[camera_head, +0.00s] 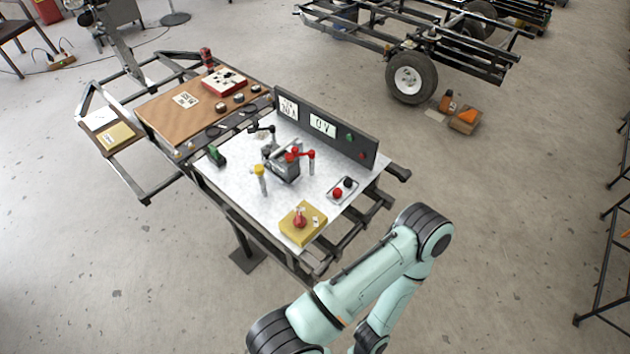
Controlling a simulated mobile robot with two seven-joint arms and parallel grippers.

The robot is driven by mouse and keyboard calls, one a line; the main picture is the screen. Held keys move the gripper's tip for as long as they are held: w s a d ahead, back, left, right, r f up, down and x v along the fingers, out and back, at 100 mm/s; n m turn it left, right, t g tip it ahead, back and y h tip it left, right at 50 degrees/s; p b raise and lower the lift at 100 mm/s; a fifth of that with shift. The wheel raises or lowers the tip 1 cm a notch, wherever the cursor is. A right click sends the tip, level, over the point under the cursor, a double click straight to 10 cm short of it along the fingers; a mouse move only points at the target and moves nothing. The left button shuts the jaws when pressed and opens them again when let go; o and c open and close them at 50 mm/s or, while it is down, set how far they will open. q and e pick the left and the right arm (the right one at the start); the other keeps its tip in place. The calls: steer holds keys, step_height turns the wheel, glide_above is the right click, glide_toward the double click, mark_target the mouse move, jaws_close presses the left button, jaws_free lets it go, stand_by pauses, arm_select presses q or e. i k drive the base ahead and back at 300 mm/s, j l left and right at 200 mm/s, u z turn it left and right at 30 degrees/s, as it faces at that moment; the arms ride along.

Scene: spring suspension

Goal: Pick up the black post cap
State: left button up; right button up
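A small black cap (348,183), which looks like the black post cap, sits in a small tray (333,200) at the right of the white tabletop. A red cap (337,193) sits beside it in the same tray. A dark battery-like block (283,165) with red and black fittings stands in the middle of the tabletop. One of my arms shows at the lower right, bent, with its elbow off the bench's near right corner. Neither gripper is in view.
A grey panel (322,127) with displays stands along the tabletop's back edge. A yellow block (302,223) with a red item is at the near corner. A yellow-topped post (260,172) and a green item (216,155) stand left. A brown board (165,112) adjoins the tabletop.

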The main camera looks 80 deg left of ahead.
mark_target(348, 183)
steer(key=i+u, duration=0.15)
steer(key=u, duration=0.25)
steer(key=i+u, duration=0.1)
steer(key=u, duration=0.35)
steer(key=i+u, duration=0.15)
steer(key=u, duration=0.25)
steer(key=i+l+u, duration=0.1)
steer(key=u, duration=0.3)
steer(key=i+u, duration=0.15)
steer(key=u, duration=0.25)
steer(key=i+l+u, duration=0.1)
steer(key=u, duration=0.3)
steer(key=i+l+u, duration=0.15)
steer(key=u, duration=0.2)
steer(key=i+l+u, duration=0.1)
steer(key=u, duration=0.3)
